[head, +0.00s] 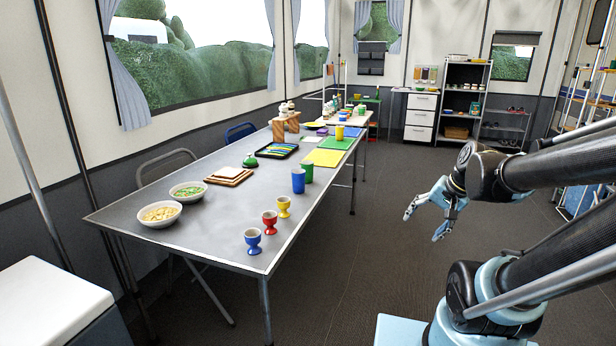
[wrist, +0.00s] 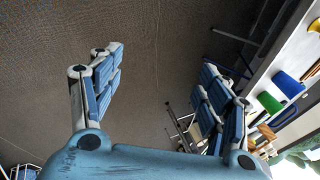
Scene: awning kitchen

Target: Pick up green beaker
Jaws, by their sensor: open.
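The green beaker (head: 306,174) stands upright on the long grey table near its right edge, just behind a blue beaker (head: 298,182) that partly covers it. In the wrist view the green beaker (wrist: 268,102) shows at the far right beside the blue one (wrist: 288,84). My gripper (head: 424,222) is open and empty, out over the floor to the right of the table and well apart from the beaker. In the wrist view its two fingers (wrist: 160,62) are spread with only floor between them.
Blue, red and yellow egg cups (head: 269,222) stand on the table's near right part. Coloured mats (head: 324,157) lie farther back. The floor (head: 350,260) between table and gripper is clear.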

